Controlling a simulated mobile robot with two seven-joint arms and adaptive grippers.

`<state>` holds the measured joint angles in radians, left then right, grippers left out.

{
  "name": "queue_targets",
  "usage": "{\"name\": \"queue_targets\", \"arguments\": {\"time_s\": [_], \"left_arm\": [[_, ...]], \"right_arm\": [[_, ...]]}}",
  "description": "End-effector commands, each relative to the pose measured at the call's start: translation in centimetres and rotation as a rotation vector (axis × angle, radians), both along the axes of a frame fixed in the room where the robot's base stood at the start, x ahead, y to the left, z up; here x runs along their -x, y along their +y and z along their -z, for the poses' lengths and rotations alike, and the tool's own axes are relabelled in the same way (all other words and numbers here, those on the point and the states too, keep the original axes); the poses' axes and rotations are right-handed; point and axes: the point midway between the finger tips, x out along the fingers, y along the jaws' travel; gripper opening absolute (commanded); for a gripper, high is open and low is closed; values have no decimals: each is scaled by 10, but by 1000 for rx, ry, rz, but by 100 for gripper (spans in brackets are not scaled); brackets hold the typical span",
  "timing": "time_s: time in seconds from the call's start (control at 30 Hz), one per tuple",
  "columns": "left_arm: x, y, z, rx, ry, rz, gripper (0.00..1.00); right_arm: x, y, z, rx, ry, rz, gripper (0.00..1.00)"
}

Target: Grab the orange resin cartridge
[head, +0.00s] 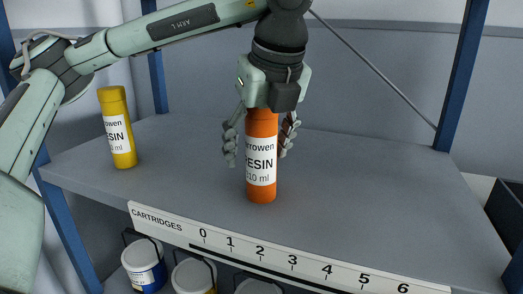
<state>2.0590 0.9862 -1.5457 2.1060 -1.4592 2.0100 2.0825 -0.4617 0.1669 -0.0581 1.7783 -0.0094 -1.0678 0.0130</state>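The orange resin cartridge (261,160) stands upright on the grey shelf, with a white label reading "RESIN" in part. My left gripper (258,143) comes down over it from above. Its fingers are spread on either side of the cartridge, with a visible gap at the left finger and a smaller one at the right. The cartridge's top is hidden behind the gripper's palm. My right gripper is not in view.
A yellow cartridge (117,127) stands at the shelf's left. The shelf (380,200) is clear to the right. A numbered "CARTRIDGES" strip (290,258) runs along its front edge. Blue posts (462,75) frame it. Tins (144,264) sit below, and a dark bin (508,225) is at right.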

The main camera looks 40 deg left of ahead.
Motion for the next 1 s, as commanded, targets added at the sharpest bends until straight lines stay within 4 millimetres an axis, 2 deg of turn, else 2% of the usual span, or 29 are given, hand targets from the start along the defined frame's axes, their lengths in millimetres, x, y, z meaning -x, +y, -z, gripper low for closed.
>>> {"name": "queue_targets", "arguments": {"time_s": [0.07, 0.5, 0.9, 0.97, 1.0], "left_arm": [[0, 0, 0, 0, 0, 0, 55], [0, 0, 0, 0, 0, 0, 1], [-2, -1, -3, 0, -2, 2, 0], [-3, -1, -6, 0, -2, 4, 0], [-4, -1, -7, 0, -2, 5, 0]], "right_arm": [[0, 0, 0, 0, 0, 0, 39], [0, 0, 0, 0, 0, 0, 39], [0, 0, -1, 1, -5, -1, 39], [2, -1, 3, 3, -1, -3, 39], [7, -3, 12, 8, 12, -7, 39]]}}
